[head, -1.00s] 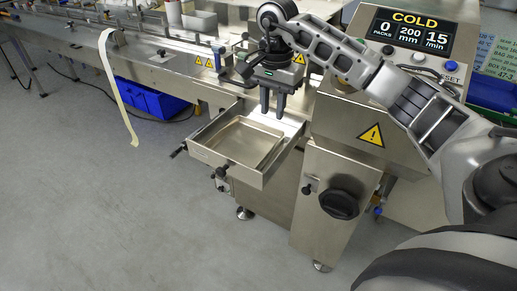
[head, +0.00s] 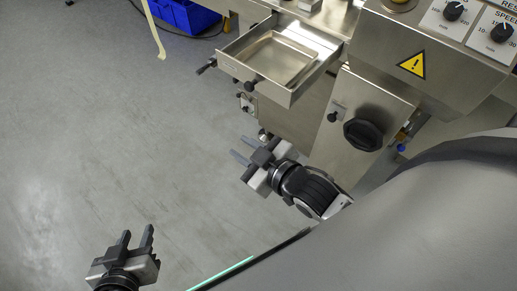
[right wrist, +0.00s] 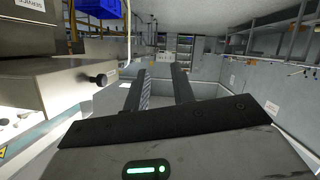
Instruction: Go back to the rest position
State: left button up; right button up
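My left gripper (head: 136,236) is at the lower left of the head view, over bare floor. Its two fingers are apart with nothing between them. My right gripper (head: 240,147) is near the middle of the head view, below the open drawer in the picture and clear of it. Its fingers are also apart and empty. The right wrist view shows the same two dark fingers (right wrist: 161,75) with a gap between them. No task object is held by either gripper.
The metal drawer (head: 228,62) stands pulled out of the machine and looks empty. The machine cabinet (head: 340,140) with a black knob (head: 362,134) is right of my right gripper. A blue bin (head: 187,15) lies at the top. The grey floor (head: 110,140) at left is clear.

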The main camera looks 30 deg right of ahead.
jog(key=s+f+m+g, duration=0.3)
jog(key=s+f+m, duration=0.1)
jog(key=s, duration=0.1)
jog(key=shift+s+f+h, duration=0.3)
jog(key=shift+s+h, duration=0.05)
jog(key=shift+h, duration=0.05)
jog(key=shift+d, duration=0.1)
dwell(0.6)
